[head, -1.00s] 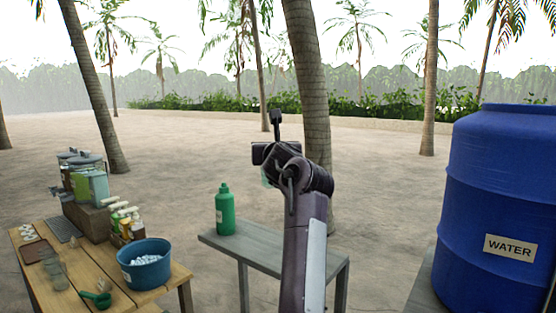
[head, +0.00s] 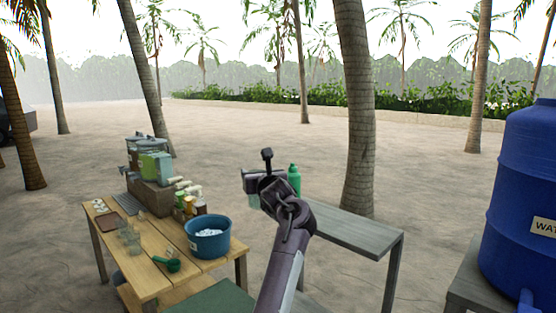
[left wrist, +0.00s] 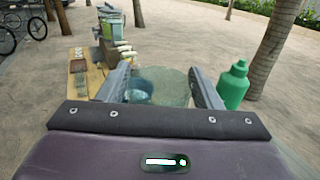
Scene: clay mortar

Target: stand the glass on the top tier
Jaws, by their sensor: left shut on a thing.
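My left gripper (head: 262,184) is in the middle of the head view, above and beyond the wooden table's right end. In the left wrist view its two fingers (left wrist: 163,87) are closed on the sides of a clear, pale greenish glass (left wrist: 172,88). In the head view a small part of the glass (head: 253,202) shows below the gripper; the rest is hidden. Other clear glasses (head: 128,238) stand on the wooden table (head: 150,283). I cannot tell for certain which surface is the top tier. My right gripper is not in view.
A blue tub (head: 208,246), a green scoop (head: 167,265), bottles (head: 189,205) and drink dispensers (head: 155,168) are on the wooden table. A green bottle (head: 294,178) stands close behind my gripper by the grey bench (head: 352,232). A blue water barrel (head: 520,200) is at right.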

